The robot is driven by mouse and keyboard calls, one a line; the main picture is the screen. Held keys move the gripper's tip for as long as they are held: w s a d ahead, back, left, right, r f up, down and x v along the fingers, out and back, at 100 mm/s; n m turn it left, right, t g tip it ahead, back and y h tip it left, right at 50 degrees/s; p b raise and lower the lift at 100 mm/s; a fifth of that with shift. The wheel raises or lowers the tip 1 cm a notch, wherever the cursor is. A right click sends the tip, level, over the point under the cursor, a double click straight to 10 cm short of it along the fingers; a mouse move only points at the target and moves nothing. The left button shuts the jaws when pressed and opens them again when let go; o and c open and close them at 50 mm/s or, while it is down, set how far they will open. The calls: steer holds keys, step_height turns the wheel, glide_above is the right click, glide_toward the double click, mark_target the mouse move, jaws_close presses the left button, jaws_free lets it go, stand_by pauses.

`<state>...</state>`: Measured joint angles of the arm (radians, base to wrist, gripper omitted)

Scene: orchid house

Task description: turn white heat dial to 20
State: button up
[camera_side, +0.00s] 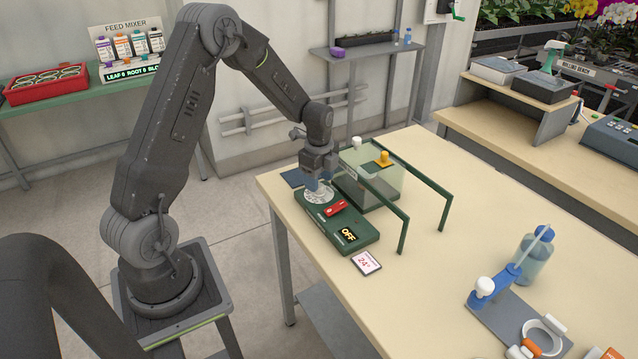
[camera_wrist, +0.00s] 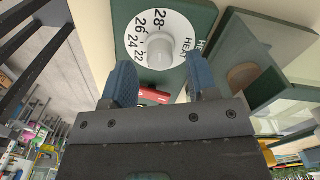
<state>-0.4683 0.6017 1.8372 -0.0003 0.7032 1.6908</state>
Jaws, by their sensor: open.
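The white heat dial (camera_wrist: 149,22) has a round face with the numbers 22, 24, 26 and 28 and the word HEAT, and a raised knob (camera_wrist: 160,50) at its middle. In the side view the dial (camera_side: 318,196) lies on the far end of a green control box (camera_side: 354,233). My gripper (camera_side: 319,183) is right above the dial, pointing down. In the wrist view its two blue fingers (camera_wrist: 160,78) are apart, with the knob visible beyond the gap between them. I cannot tell whether they touch it. The number 20 is not visible.
The box has a red switch (camera_side: 335,208) and a display (camera_side: 348,235) reading OFF. A card (camera_side: 366,262) reading 24° lies in front of it.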

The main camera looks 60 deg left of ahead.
steer(key=shift+f, duration=0.9)
steer(key=c, duration=0.9)
